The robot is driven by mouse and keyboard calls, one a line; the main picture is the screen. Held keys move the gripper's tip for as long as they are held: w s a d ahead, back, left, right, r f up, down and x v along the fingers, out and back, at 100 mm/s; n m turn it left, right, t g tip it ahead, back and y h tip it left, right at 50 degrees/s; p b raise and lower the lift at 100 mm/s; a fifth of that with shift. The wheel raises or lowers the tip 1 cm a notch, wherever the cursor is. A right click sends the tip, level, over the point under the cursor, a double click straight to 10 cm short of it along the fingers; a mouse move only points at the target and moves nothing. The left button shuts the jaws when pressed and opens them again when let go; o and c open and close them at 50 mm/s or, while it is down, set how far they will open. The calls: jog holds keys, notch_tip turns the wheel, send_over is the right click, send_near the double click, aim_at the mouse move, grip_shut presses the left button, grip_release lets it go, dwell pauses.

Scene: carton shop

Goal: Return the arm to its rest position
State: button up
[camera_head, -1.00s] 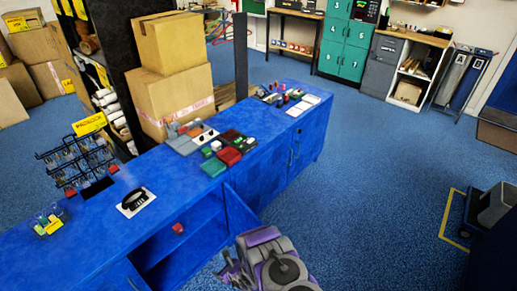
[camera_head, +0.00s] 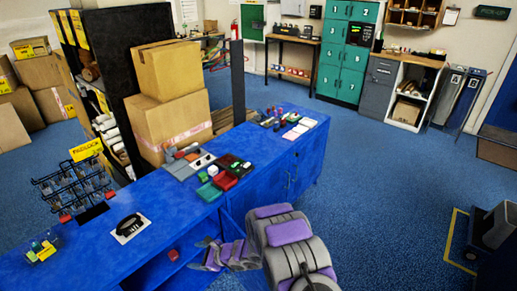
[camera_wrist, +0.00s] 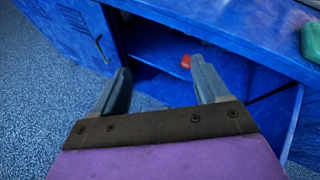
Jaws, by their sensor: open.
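My arm, grey and purple, reaches from the bottom of the head view toward the blue counter (camera_head: 100,235). My gripper (camera_wrist: 160,85) shows in the wrist view with its two fingers spread apart and nothing between them. It is in front of the open cupboard (camera_wrist: 160,55) under the counter. A small red object (camera_wrist: 186,61) lies on the shelf in the cupboard, beyond the fingers; it also shows in the head view (camera_head: 173,254). In the head view my gripper (camera_head: 203,255) is small beside the cupboard opening, partly hidden by my arm.
An open blue cupboard door (camera_wrist: 70,30) stands close to the left finger in the wrist view. On the counter are a black telephone (camera_head: 130,227), a wire rack (camera_head: 75,185) and several coloured boxes. Two cartons (camera_head: 172,105) are stacked behind it.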

jog(key=s+r+n+g, duration=0.2)
jog(key=s+r+n, duration=0.1)
jog(key=r, duration=0.5)
jog(key=s+r+n+g, duration=0.1)
jog(key=s+r+n, duration=0.2)
jog(key=r, duration=0.5)
jog(key=s+d+r+n+g+h, duration=0.2)
jog(key=s+d+r+n, duration=0.3)
jog(key=s+d+r, duration=0.2)
jog(key=s+d+r+n+g+h, duration=0.1)
jog(key=s+d+r+n+h, duration=0.2)
jog(key=s+d+r, duration=0.4)
jog(key=s+d+n, duration=0.1)
jog(key=s+d, duration=0.3)
jog(key=s, duration=0.3)
jog(key=shift+s+n+g+h, duration=0.3)
jog(key=shift+n+g, duration=0.1)
jog(key=s+d+n+h, duration=0.1)
jog(key=s+d+h, duration=0.1)
jog(key=s+d, duration=0.2)
jog(key=s+d+r+n+t+h, duration=0.1)
jog(key=s+d, duration=0.3)
jog(key=d, duration=0.4)
jog(key=s+d+r+h, duration=0.1)
jog(key=s+d+h, duration=0.2)
jog(key=d, duration=0.3)
jog(key=shift+s+r+n, duration=0.1)
jog(key=shift+s+n, duration=0.3)
jog(key=shift+s, duration=0.35)
jog(key=shift+c, duration=0.3)
